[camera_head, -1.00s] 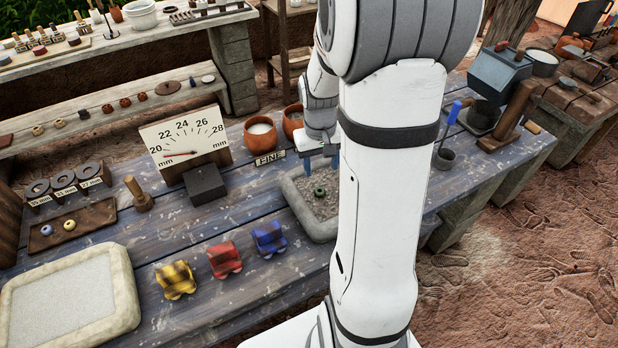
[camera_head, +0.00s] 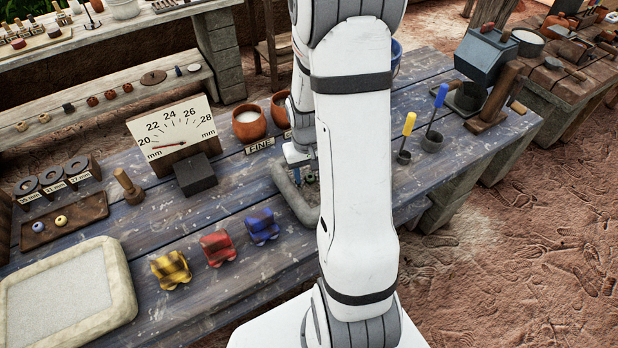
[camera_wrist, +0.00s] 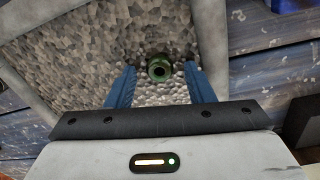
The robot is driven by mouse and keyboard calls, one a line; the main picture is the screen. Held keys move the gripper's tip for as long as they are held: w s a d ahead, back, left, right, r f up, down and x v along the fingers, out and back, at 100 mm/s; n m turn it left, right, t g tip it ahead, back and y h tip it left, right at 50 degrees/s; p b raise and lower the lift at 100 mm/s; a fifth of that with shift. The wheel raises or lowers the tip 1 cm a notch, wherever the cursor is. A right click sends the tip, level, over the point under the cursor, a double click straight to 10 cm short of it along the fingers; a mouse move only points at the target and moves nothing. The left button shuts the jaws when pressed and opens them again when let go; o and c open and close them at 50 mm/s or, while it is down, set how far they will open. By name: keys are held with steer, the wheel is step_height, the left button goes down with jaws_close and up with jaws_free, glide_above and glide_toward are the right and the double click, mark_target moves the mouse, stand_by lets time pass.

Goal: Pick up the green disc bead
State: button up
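The green disc bead (camera_wrist: 159,70), round with a dark centre hole, lies on grey gravel in a shallow stone-rimmed tray (camera_head: 291,196). My gripper (camera_wrist: 160,67) is open, its two blue fingers apart, one on each side of the bead in the wrist view. Clear gaps show between the bead and both fingers. In the head view my gripper (camera_head: 301,163) is low over the tray, and my arm covers the tray's right part.
A dial gauge (camera_head: 178,135) with a dark block stands left of the tray. Clay pots (camera_head: 249,124) stand behind it. Yellow, red and blue rests (camera_head: 217,247) sit in front left. Cups with yellow and blue tools (camera_head: 404,156) stand to the right.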

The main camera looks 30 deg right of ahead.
steer(key=c, duration=0.9)
steer(key=shift+c, duration=0.2)
